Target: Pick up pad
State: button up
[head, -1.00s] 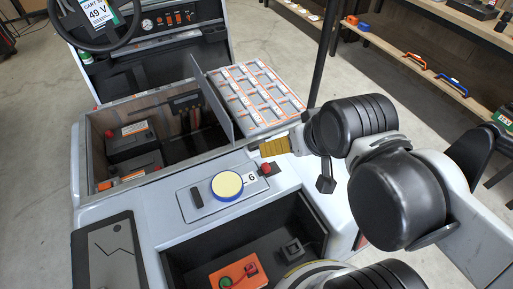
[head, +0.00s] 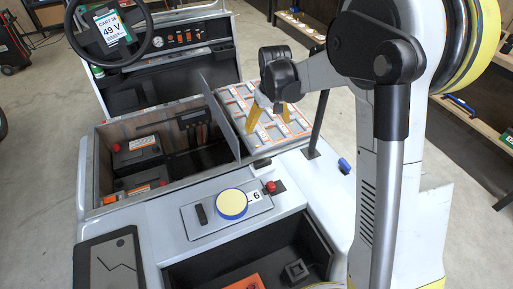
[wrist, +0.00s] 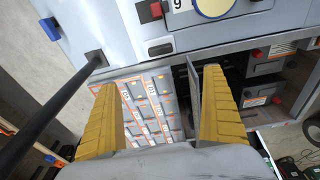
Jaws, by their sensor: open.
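The likeliest pad is a round cream disc with a blue rim (head: 232,204), lying on a grey plate marked 6 on the cart's top. Part of this disc shows at the top edge of the wrist view (wrist: 216,6). My gripper (head: 270,116) has yellow fingers and is above the panel of grey, orange-edged cells, behind and right of the disc. In the wrist view my gripper (wrist: 160,82) is open, its fingers wide apart, with nothing held. It is clear of the disc.
An upright divider (head: 220,118) stands beside the cell panel (head: 298,128). Black batteries (head: 137,151) sit in the open bay at left. A dark post (head: 318,125) rises right of the panel. A red knob (head: 270,186) is close to the disc. An open front bay holds an orange item (head: 245,283).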

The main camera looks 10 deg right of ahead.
jog(key=g, duration=0.1)
send_over(263, 161)
notch_tip(263, 161, down, 11)
jog(key=shift+n+g, duration=0.3)
jog(key=shift+g, duration=0.1)
jog(key=f, duration=0.3)
jog(key=f+b, duration=0.1)
jog(key=f, duration=0.2)
jog(key=f+b, duration=0.1)
jog(key=f, duration=0.2)
jog(key=shift+w+f, duration=0.15)
jog(key=shift+w, duration=0.15)
jog(key=f+b, duration=0.3)
jog(key=f, duration=0.3)
jog(key=shift+s, duration=0.2)
jog(key=shift+r, duration=0.15)
jog(key=shift+c, duration=0.7)
jog(key=c, duration=1.2)
jog(key=shift+c, duration=0.2)
